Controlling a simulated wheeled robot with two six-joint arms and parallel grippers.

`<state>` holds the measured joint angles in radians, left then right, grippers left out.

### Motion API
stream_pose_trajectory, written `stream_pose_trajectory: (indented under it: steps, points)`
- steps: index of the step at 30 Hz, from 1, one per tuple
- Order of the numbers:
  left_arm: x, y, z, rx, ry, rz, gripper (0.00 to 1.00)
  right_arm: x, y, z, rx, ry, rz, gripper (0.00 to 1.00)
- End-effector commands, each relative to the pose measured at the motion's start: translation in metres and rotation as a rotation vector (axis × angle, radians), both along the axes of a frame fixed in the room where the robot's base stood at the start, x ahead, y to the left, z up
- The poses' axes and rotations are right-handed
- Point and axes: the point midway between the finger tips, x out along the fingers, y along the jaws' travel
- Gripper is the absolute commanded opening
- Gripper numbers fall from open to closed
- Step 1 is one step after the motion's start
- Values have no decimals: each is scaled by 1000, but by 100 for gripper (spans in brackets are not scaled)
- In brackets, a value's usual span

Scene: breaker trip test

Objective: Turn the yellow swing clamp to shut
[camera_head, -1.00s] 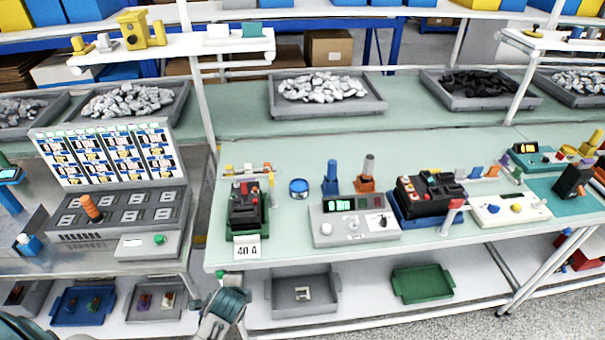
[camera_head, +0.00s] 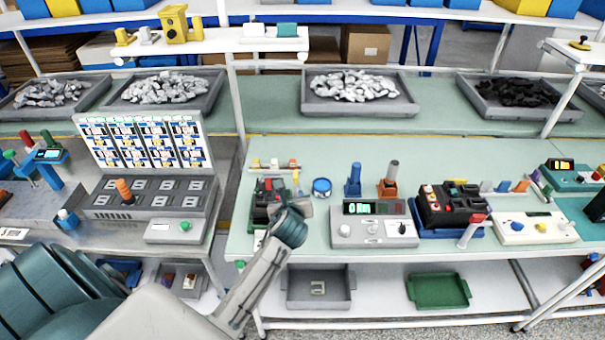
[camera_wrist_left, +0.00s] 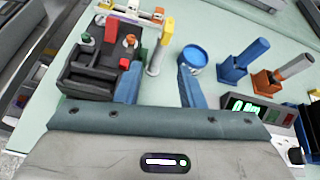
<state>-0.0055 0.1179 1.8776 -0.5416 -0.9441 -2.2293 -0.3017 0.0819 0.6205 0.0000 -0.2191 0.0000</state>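In the head view the clamp (camera_head: 295,181) is a small yellow piece beside the breaker (camera_head: 264,192), partly hidden by my left gripper. My left gripper (camera_wrist_left: 158,78) is open, its two blue fingers apart with the clamp seen between and beyond them. I see no contact with the clamp. In the head view the gripper (camera_head: 298,207) is over the bench's front left part. My right gripper is not in view.
A blue round tin (camera_wrist_left: 194,57) stands close right of the clamp. Blue (camera_head: 354,180) and orange (camera_head: 389,182) holders and a grey meter box (camera_head: 372,232) are further right. A rack of small coloured parts (camera_head: 275,165) is behind. The bench (camera_head: 285,150) is clear towards the back.

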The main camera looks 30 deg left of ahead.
Motion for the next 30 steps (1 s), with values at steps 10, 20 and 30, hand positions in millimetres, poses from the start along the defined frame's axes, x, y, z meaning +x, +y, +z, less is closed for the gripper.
stream_pose_trajectory:
  steps: [10, 20, 30]
  points:
    - [29, 9, 11, 191, 47, -84, 35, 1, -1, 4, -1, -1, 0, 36]
    - [73, 35, -9, 187, 47, -83, 35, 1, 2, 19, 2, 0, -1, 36]
    - [102, 54, -26, 185, 46, -83, 35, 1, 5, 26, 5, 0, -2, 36]
